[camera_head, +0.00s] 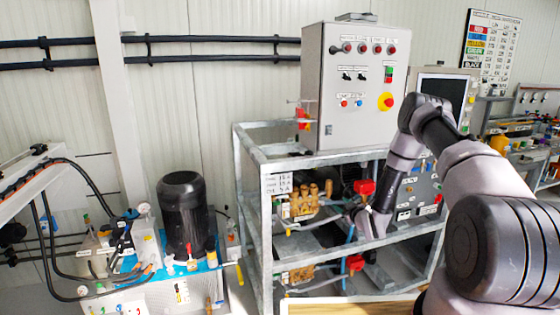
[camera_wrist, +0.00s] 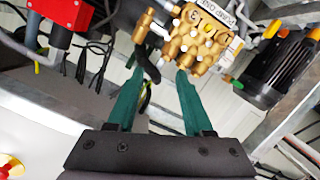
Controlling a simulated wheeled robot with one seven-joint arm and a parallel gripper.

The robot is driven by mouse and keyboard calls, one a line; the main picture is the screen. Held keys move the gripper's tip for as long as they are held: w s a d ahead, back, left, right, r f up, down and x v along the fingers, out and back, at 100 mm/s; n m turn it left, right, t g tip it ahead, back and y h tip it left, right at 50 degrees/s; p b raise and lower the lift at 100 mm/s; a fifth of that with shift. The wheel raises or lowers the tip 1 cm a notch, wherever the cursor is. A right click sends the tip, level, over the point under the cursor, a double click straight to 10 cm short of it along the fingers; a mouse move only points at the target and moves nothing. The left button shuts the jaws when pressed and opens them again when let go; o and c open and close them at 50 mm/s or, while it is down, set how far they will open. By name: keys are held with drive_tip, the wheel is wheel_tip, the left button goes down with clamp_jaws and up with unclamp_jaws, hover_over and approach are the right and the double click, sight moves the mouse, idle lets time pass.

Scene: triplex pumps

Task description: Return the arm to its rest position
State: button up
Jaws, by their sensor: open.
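My arm comes in from the right in the head view, bends at the elbow in front of the control cabinet, and hangs down to the upper bay of the metal rack. My gripper (camera_wrist: 160,74) shows in the wrist view as two green fingers spread apart with nothing held between them. The fingertips point toward a brass pump head (camera_wrist: 198,38), and whether they touch it cannot be told. The same view has a red box (camera_wrist: 62,12) at upper left. In the head view the brass pump (camera_head: 304,201) sits left of my wrist; the fingers are hard to make out there.
The grey control cabinet (camera_head: 352,90) stands on the galvanized rack (camera_head: 256,225), whose posts and rails surround my wrist. A red part (camera_head: 365,187) is close to the wrist. A black motor (camera_head: 187,215) stands at left. Cables (camera_wrist: 95,60) run behind the fingers.

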drive_tip(key=d+r+m, duration=0.1)
drive_tip(key=r, duration=0.5)
drive_tip(key=w+d+r+g+h, duration=0.1)
drive_tip(key=r, duration=0.6)
drive_tip(key=w+d+r+m+g+h, duration=0.1)
drive_tip(key=r, duration=0.6)
drive_tip(key=shift+m, duration=0.3)
drive_tip(key=s+r+m+g+h, duration=0.1)
drive_tip(key=s+r+m+g, duration=0.15)
drive_tip(key=s+r, duration=0.75)
drive_tip(key=s+r+m+g+h, duration=0.1)
drive_tip(key=s+r+m, duration=0.2)
drive_tip(key=s+r, duration=0.7)
drive_tip(key=s+a+r+m+g+y, duration=0.1)
drive_tip(key=s+r+m, duration=0.1)
drive_tip(key=s, duration=1.1)
drive_tip(key=s+a+r+m+g+y, duration=0.1)
drive_tip(key=s+r, duration=0.4)
drive_tip(key=s, duration=0.8)
drive_tip(key=shift+a+r+m+g, duration=0.25)
drive_tip(key=shift+a+m+g, duration=0.15)
drive_tip(key=shift+a, duration=0.4)
drive_tip(key=shift+s, duration=0.1)
